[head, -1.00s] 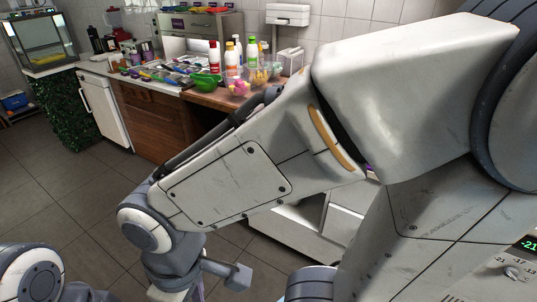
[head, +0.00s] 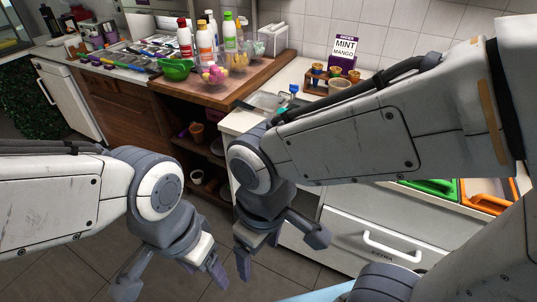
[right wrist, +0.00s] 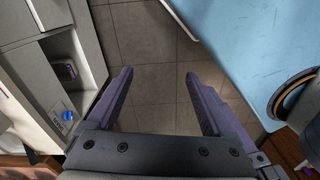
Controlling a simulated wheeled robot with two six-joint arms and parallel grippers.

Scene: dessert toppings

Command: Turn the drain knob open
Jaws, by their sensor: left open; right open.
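A small blue round knob-like part (right wrist: 68,115) shows at the lower left of the right wrist view, beside a pale cabinet; I cannot tell for sure that it is the drain knob. No drain knob can be made out in the head view. My right gripper (head: 282,255) hangs low in front of the white cabinet, open and empty. In the right wrist view its two fingers (right wrist: 158,75) are spread above the tiled floor, apart from the blue part. My left gripper (head: 172,285) is open and empty at the lower left of the head view, over the floor.
A white drawer (head: 385,245) is at the right, with green (head: 432,188) and orange (head: 487,195) trays above. A light blue surface (right wrist: 245,45) lies right of my right gripper.

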